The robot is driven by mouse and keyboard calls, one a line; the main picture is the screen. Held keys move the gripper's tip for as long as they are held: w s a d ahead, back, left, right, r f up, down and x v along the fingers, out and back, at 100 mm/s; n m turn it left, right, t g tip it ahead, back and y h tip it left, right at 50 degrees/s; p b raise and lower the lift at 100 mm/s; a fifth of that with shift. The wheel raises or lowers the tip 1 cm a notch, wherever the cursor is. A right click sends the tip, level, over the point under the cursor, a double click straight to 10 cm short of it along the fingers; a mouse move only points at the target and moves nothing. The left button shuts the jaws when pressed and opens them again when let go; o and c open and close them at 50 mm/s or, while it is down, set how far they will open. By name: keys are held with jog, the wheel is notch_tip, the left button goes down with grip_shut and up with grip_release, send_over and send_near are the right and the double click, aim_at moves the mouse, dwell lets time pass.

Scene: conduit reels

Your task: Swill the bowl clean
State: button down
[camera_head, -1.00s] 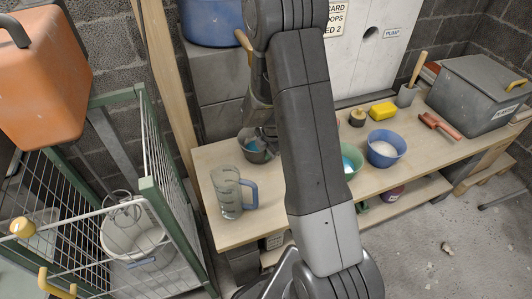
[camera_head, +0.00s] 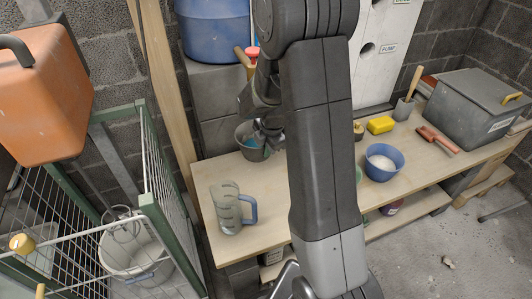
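A small grey bowl (camera_head: 246,152) with something blue inside is at the back left of the bench, in the head view. My gripper (camera_head: 268,138) is at its right side and appears shut on its rim, though my arm partly hides the fingers. The bowl seems to be held a little above the bench top. A blue bowl (camera_head: 383,173) with white contents stands on the bench to the right of my arm. A green bowl (camera_head: 359,174) is almost wholly hidden behind my arm.
A clear jug with a blue handle (camera_head: 230,208) stands at the bench's left front. A yellow block (camera_head: 380,125), a mortar-like pot (camera_head: 403,109), a reddish tool (camera_head: 438,140) and a grey lidded box (camera_head: 480,105) are to the right. A wire cage (camera_head: 165,215) stands left.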

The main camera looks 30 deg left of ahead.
jog(key=shift+w+a+p+v, duration=0.15)
jog(key=shift+p+v, duration=0.25)
jog(key=shift+v, duration=0.4)
jog(key=shift+a+p+v, duration=0.15)
jog(key=shift+p+v, duration=0.2)
jog(key=shift+v, duration=0.4)
jog(key=shift+w+a+p+v, duration=0.15)
jog(key=shift+p+v, duration=0.25)
jog(key=shift+v, duration=0.4)
jog(key=a, duration=0.5)
jog(key=d, duration=0.4)
jog(key=shift+d+r, duration=0.1)
jog(key=shift+d, duration=0.05)
jog(key=a, duration=0.4)
jog(key=d, duration=0.4)
jog(key=shift+d, duration=0.3)
jog(key=shift+a, duration=0.2)
jog(key=shift+d, duration=0.1)
